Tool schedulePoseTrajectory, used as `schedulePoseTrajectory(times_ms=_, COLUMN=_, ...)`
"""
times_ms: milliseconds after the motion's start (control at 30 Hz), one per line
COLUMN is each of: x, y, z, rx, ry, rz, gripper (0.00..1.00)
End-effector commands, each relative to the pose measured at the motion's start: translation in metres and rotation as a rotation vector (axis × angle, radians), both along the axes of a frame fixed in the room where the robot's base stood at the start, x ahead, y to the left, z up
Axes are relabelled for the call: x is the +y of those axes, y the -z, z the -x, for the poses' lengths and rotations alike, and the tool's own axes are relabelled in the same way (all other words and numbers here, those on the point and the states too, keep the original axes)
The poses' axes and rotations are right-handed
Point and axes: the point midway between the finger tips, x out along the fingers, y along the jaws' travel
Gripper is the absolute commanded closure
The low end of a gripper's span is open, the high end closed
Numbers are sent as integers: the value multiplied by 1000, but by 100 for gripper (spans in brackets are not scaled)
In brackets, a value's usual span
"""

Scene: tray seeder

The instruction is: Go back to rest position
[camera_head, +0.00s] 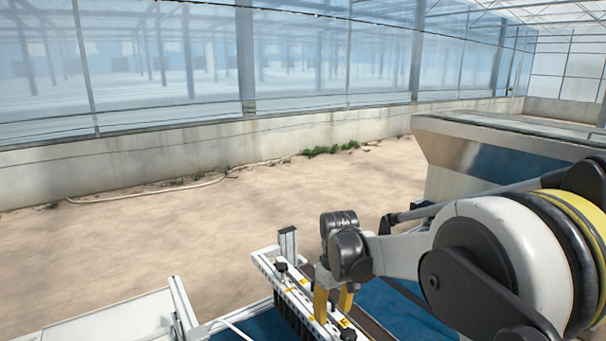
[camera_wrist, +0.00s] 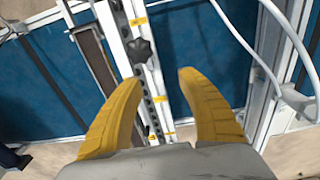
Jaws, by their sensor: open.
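My gripper (camera_head: 333,300) has yellow fingers and is low at the right of centre in the head view, over the seeder's white perforated bar (camera_head: 300,289). In the wrist view my gripper (camera_wrist: 160,85) is open, its two curved yellow fingers apart with nothing held between them. The white bar (camera_wrist: 142,60) with a black knob (camera_wrist: 140,50) lies beyond the fingers and shows in the gap. I cannot tell how far the fingertips are from the bar. My arm reaches in from the right of the head view.
A blue belt surface (camera_wrist: 210,45) lies beneath the bar. White frame rails (camera_wrist: 268,60) and a curved white tube (camera_wrist: 245,40) are at the right of the wrist view. A metal hopper (camera_head: 480,150) stands behind my arm. The sandy floor (camera_head: 200,235) is open at left.

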Motion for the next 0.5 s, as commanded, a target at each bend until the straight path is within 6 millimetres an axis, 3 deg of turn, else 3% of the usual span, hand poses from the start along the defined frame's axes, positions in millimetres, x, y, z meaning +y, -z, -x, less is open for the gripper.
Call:
schedulePoseTrajectory(times_ms=333, x=-29, y=-12, z=39, rx=-104, ry=103, rz=-25, gripper=54)
schedulePoseTrajectory(times_ms=500, x=-51, y=-10, z=80, rx=-192, ry=187, rz=-49, gripper=54)
